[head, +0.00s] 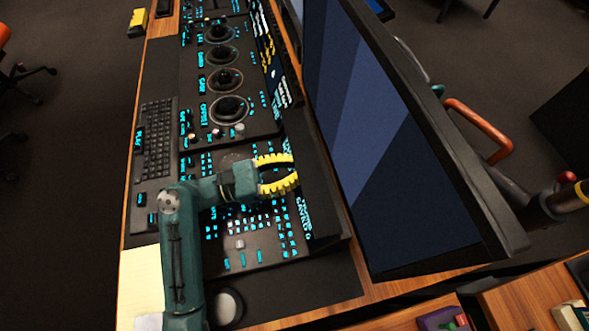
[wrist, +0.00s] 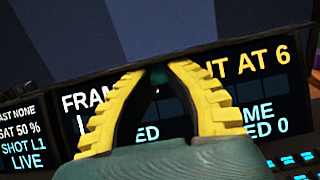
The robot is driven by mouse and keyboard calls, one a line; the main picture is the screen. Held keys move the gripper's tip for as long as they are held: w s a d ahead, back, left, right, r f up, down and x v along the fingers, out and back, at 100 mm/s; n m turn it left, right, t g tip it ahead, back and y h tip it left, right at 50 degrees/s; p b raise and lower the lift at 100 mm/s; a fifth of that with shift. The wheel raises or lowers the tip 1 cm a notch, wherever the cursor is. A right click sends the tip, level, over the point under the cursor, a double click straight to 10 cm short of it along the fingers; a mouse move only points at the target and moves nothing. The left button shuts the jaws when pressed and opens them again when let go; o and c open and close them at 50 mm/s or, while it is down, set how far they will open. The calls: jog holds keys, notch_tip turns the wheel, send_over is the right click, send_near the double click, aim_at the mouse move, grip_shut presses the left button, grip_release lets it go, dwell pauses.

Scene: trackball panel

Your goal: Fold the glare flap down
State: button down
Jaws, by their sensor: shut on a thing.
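The glare flap looks like the dark panel (head: 318,178) along the back of the console, below the big monitor. In the wrist view its dark edge (wrist: 250,48) runs above the small lit displays. My gripper (head: 294,172) reaches over the console from the left, with its yellow toothed fingers at the flap. In the wrist view my gripper (wrist: 157,74) has its fingertips drawn together on a small dark piece at the flap's edge. The fingers hide part of the displays, and the exact grip on the flap is hard to see.
The large monitor (head: 390,130) stands close behind the flap. The console has several trackballs (head: 230,109) and lit keys below my gripper. A keyboard (head: 158,140) lies at the left. A cream pad (head: 140,285) lies at the near left.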

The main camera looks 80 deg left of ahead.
jog(key=c, duration=1)
grip_release()
jog(key=s, duration=0.4)
jog(key=s+f, duration=0.1)
jog(key=s, duration=0.7)
jog(key=shift+d+f, duration=0.2)
jog(key=shift+d, duration=0.05)
